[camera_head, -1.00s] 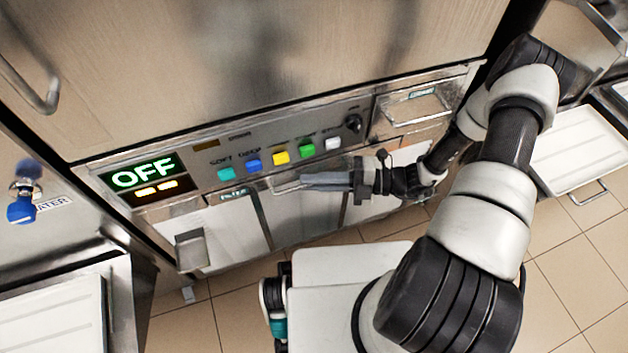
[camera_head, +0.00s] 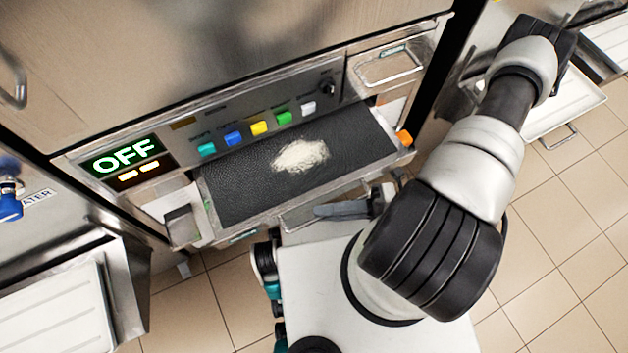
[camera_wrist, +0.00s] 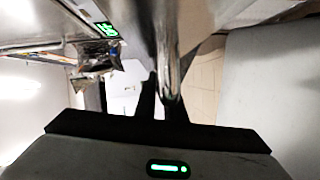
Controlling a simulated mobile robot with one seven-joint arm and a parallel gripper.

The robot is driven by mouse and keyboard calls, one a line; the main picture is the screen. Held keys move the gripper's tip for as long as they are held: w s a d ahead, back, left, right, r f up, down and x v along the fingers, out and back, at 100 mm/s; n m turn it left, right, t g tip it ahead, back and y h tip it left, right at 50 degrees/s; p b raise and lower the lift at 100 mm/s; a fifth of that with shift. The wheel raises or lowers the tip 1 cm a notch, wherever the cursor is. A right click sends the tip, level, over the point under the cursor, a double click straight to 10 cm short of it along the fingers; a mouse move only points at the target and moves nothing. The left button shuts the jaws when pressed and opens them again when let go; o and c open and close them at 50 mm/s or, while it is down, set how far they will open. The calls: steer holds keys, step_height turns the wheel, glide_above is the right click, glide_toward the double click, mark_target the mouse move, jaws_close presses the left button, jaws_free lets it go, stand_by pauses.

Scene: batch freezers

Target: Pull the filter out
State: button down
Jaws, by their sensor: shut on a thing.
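The filter (camera_head: 240,182) is a dark textured panel in a metal frame, drawn out of the machine's front below the row of buttons. A pale powdery heap (camera_head: 300,155) lies on it. Its metal handle (camera_head: 298,214) runs along the front edge. My gripper (camera_head: 325,211) is at this handle, right of its middle. In the wrist view my dark fingers (camera_wrist: 160,100) are shut on the shiny handle bar (camera_wrist: 167,62). The exact contact is partly hidden.
The machine's panel carries a lit OFF display (camera_head: 125,155), coloured buttons (camera_head: 233,139) and a black knob (camera_head: 327,87). A smaller drawer front (camera_head: 390,64) is at upper right. A tray (camera_head: 50,308) stands at lower left. Tiled floor (camera_head: 570,200) is clear at right.

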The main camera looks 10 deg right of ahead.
steer(key=s, duration=0.2)
steer(key=s+d, duration=0.1)
steer(key=s, duration=0.2)
steer(key=shift+d, duration=0.2)
steer(key=c, duration=1.8)
jaws_free()
steer(key=shift+w, duration=0.1)
steer(key=shift+c, duration=0.2)
steer(key=shift+d, duration=0.1)
steer(key=s+d+r, duration=0.1)
steer(key=s+d, duration=0.1)
steer(key=d, duration=1.5)
steer(key=shift+r, duration=0.2)
steer(key=shift+w, duration=0.1)
